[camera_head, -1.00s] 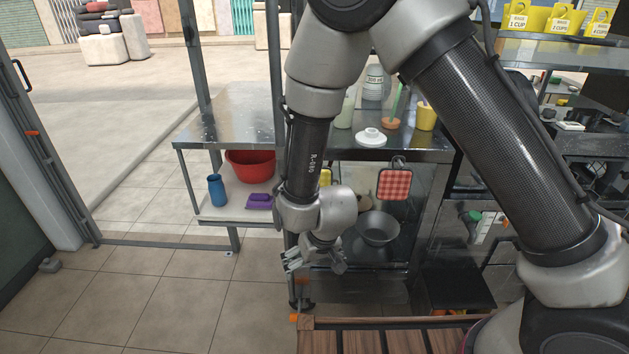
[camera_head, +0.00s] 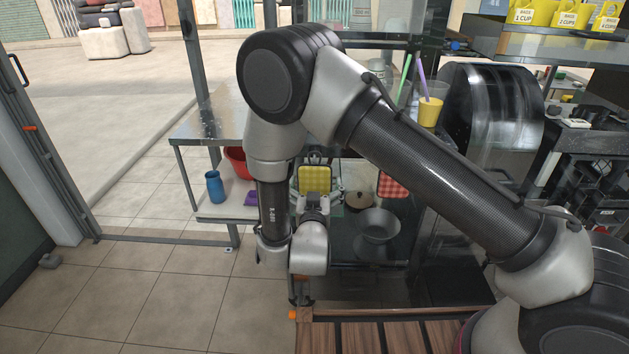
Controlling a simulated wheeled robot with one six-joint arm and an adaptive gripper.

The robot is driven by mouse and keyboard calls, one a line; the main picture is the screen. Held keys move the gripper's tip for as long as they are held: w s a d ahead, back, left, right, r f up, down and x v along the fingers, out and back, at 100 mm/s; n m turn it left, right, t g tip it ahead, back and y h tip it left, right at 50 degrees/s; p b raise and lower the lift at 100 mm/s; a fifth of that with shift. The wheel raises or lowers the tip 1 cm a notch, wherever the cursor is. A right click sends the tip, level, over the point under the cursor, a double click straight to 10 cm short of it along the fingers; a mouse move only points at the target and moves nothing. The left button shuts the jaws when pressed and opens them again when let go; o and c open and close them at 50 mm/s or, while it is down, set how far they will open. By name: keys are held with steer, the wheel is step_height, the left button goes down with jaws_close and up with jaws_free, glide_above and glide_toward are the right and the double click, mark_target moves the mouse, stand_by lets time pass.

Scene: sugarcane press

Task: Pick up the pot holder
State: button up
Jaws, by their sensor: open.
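A yellow checked pot holder (camera_head: 314,179) hangs upright under the counter, just left of the middle of the view. A red-and-white checked pot holder (camera_head: 391,187) hangs to its right, partly hidden by my arm. My gripper (camera_head: 318,190) is open and points away from the camera at the yellow pot holder. Its fingers appear around the lower part of the yellow pot holder, but I cannot tell whether they touch it. My wrist hides the space just below.
A grey bowl (camera_head: 378,226) stands on the shelf behind, right of my gripper. A blue bottle (camera_head: 215,187) and a red basin (camera_head: 236,160) are on the left lower shelf. A yellow cup (camera_head: 430,112) stands on the counter.

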mark_target(315, 178)
steer(key=w, duration=0.4)
steer(key=shift+w, duration=0.2)
steer(key=c, duration=0.9)
